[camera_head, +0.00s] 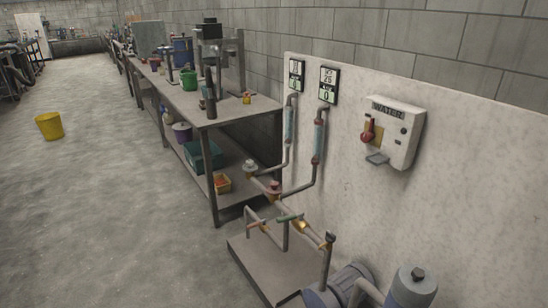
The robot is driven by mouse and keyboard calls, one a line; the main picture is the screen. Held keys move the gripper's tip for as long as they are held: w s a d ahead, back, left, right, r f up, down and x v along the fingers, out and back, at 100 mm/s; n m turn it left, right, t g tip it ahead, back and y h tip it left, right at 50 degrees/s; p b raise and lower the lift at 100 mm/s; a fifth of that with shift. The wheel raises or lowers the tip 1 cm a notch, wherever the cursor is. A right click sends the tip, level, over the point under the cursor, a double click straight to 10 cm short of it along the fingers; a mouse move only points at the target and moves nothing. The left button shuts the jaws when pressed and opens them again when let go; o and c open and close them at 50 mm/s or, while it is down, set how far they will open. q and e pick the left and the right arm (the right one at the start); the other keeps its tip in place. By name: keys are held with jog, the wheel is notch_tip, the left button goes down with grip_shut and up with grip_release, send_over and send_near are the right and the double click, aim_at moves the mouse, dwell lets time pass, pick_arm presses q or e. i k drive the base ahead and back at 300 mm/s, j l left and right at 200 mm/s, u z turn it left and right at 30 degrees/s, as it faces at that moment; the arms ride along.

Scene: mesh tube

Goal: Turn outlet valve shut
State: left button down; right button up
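The pipework stands in front of a pale panel on the right. A lever valve with a green handle (290,217) sits on the pipes above a low platform. Another lever with a reddish handle (257,223) is just left of it. A red round fitting (272,187) and a pale round fitting (250,165) sit higher on the pipes. No readable label shows which valve is the outlet. Neither of my grippers is in view.
A white WATER box (393,132) with a red lever is on the panel (450,210). A blue-grey pump (340,284) stands at the front. A loaded workbench (235,112) runs along the wall. A yellow bucket (49,126) stands on the open floor at left.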

aim_at(300, 216)
jog(key=i+j+z, duration=0.2)
jog(key=z, duration=0.55)
jog(key=i+j+z, duration=0.2)
jog(key=j, duration=0.25)
jog(key=i+j+z, duration=0.15)
jog(key=j, duration=0.35)
jog(key=i+j+z, duration=0.2)
jog(key=j, duration=0.35)
jog(key=j+z, duration=0.2)
jog(key=j, duration=0.3)
